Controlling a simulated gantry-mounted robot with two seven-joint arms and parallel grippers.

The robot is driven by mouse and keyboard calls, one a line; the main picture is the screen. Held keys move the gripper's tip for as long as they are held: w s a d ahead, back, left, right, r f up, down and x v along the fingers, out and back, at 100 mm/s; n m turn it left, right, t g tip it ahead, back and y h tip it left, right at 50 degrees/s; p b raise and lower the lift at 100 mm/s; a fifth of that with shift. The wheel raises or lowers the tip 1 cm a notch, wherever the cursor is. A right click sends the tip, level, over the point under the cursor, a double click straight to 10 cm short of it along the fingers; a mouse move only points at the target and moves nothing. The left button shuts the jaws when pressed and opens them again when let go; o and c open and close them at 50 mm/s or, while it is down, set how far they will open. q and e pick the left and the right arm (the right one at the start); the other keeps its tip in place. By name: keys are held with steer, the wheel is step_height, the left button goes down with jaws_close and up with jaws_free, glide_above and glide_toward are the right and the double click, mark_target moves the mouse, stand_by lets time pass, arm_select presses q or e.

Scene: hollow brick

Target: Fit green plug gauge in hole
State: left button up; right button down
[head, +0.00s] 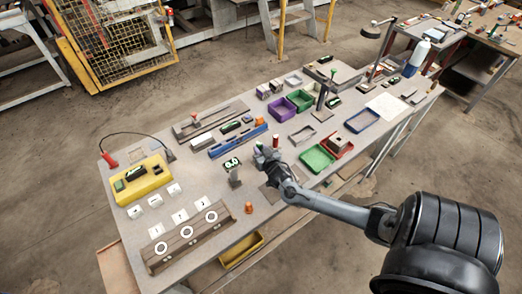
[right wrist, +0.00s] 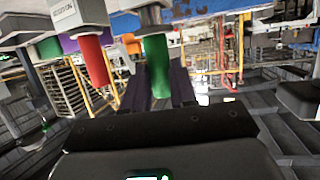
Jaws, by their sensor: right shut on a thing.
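The green plug gauge (right wrist: 157,62) is between the two dark fingers of my right gripper (right wrist: 160,88) in the right wrist view. The gripper is shut on its green handle. A grey metal part (right wrist: 155,18) shows at the gauge's other end; whether it sits in a hole or is free I cannot tell. In the head view my right gripper (head: 266,154) is over the middle of the bench, and a small green tip (head: 258,144) shows at it. A red-handled gauge (right wrist: 93,58) stands beside the green one, apart from the fingers. My left gripper is not in view.
A brown fixture with white rings (head: 172,251) lies at the bench's front left. A yellow box (head: 155,182) is behind it. A blue rack (head: 228,148), a green tray (head: 317,159) and a red tray (head: 347,139) lie near my gripper. A small display stand (head: 234,180) is close on its left.

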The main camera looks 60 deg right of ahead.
steer(key=shift+f, duration=0.35)
steer(key=shift+f+b, duration=0.45)
steer(key=shift+b, duration=0.05)
steer(key=c, duration=0.8)
jaws_free()
steer(key=shift+v, duration=5.4)
